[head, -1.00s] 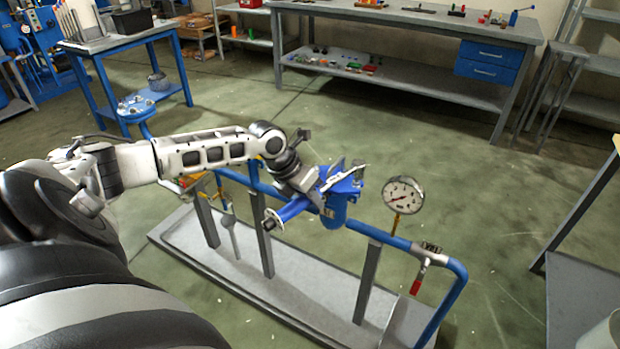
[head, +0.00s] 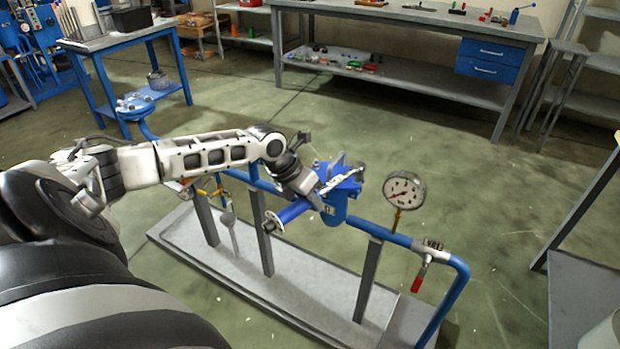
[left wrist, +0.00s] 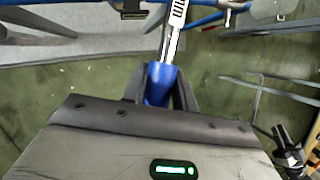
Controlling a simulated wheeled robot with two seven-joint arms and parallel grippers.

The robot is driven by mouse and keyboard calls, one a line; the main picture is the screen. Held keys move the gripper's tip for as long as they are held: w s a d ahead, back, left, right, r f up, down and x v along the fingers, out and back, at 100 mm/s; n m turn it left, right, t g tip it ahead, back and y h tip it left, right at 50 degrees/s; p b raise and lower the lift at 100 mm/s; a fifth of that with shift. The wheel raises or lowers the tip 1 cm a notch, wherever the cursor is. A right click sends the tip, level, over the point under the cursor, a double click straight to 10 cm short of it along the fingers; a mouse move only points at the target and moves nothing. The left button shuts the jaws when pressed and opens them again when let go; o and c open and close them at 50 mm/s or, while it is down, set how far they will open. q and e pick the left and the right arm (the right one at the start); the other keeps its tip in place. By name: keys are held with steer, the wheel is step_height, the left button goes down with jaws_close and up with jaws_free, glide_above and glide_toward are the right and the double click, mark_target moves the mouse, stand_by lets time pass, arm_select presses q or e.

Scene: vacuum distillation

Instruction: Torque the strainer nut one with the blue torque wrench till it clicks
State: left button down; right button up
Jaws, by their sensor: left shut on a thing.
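My left gripper (head: 318,192) is shut on the blue handle of the torque wrench (left wrist: 158,85). In the left wrist view the handle sits between the dark fingers (left wrist: 160,90), and its silver shaft (left wrist: 173,38) runs up out of the picture. In the head view the gripper is over the blue strainer (head: 335,207), with the wrench shaft (head: 345,180) lying across its blue top. The strainer's side leg points to the lower left. Strainer nut one and the wrench head's contact with it cannot be made out. My right gripper is not in view.
The strainer sits in a blue pipe line (head: 385,237) on posts above a grey base (head: 300,290). A pressure gauge (head: 404,190) and a red-handled valve (head: 420,277) stand to its right. A workbench (head: 410,14) is behind, with open green floor (head: 480,190) between.

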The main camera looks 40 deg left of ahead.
arm_select(q)
steer(key=shift+w+f, duration=0.1)
steer(key=shift+f, duration=0.05)
stand_by(0.5)
steer(key=shift+d+p, duration=0.5)
steer(key=shift+d, duration=0.05)
steer(key=d+n+p, duration=0.1)
steer(key=d+n+y+p, duration=0.1)
steer(key=d+n+p, duration=0.1)
steer(key=d, duration=0.1)
steer(key=shift+w+f+t+y+p, duration=0.1)
steer(key=shift+w+t+y+p, duration=0.15)
steer(key=shift+t+y+p, duration=0.05)
steer(key=shift+d, duration=0.15)
